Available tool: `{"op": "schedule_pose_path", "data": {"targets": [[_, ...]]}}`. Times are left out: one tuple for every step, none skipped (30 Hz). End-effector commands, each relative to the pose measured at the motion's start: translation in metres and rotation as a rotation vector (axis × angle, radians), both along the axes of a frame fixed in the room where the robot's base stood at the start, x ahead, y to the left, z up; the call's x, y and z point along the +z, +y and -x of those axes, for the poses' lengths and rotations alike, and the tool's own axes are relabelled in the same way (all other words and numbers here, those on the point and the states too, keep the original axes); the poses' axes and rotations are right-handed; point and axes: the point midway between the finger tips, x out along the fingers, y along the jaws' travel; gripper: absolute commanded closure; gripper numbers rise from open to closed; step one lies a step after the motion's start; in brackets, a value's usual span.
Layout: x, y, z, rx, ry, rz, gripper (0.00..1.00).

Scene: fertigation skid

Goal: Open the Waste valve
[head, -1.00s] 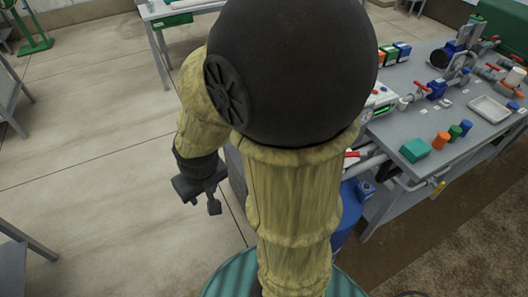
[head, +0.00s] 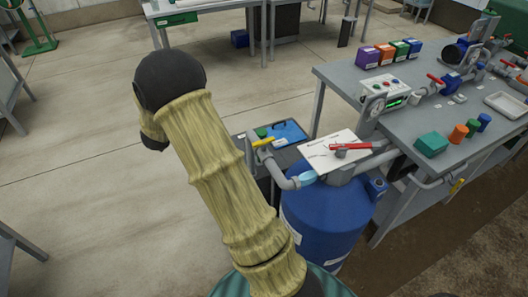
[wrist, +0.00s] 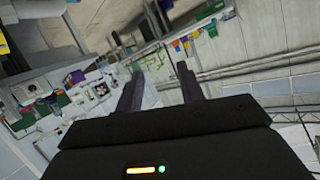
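No label naming the Waste valve is legible in these views. In the head view a red lever (head: 350,147) lies over a white labelled plate (head: 325,152) above the blue tank (head: 328,218). A yellow lever (head: 264,142) sits on grey pipework left of the plate. Another yellow handle (head: 457,187) is under the bench edge at right. My gripper (wrist: 160,70) shows in the wrist view with its two fingers apart and nothing between them. It is hidden behind my arm in the head view, and my visible arm is left of the tank, apart from the levers.
A grey bench (head: 335,73) at right carries a control box (head: 384,91), red-handled valves, coloured containers and a white tray (head: 507,104). A blue tray (head: 282,132) lies beside the tank pipework. Open floor (head: 70,130) spreads at left.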

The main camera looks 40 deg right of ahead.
Motion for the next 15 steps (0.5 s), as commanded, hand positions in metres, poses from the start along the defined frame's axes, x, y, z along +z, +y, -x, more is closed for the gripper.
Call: {"op": "schedule_pose_path", "data": {"targets": [[-0.028, -0.013, -0.004, -0.089, -0.020, 0.032, 0.62], [-0.037, -0.021, -0.004, -0.146, -0.033, 0.054, 0.62], [-0.049, -0.032, -0.002, -0.226, -0.046, 0.085, 0.62], [-0.059, -0.039, 0.001, -0.287, -0.052, 0.107, 0.62], [-0.069, -0.045, 0.005, -0.348, -0.055, 0.132, 0.62], [-0.083, -0.053, 0.011, -0.431, -0.056, 0.163, 0.62], [-0.094, -0.058, 0.017, -0.492, -0.054, 0.188, 0.62], [-0.106, -0.062, 0.024, -0.555, -0.047, 0.211, 0.62], [-0.121, -0.066, 0.033, -0.638, -0.034, 0.246, 0.62], [-0.132, -0.067, 0.041, -0.698, -0.023, 0.269, 0.62], [-0.142, -0.068, 0.049, -0.755, -0.008, 0.294, 0.62], [-0.154, -0.068, 0.060, -0.825, 0.011, 0.322, 0.62], [-0.162, -0.068, 0.067, -0.871, 0.028, 0.343, 0.62], [-0.169, -0.067, 0.074, -0.914, 0.044, 0.360, 0.62], [-0.176, -0.065, 0.081, -0.961, 0.061, 0.379, 0.62]]}}
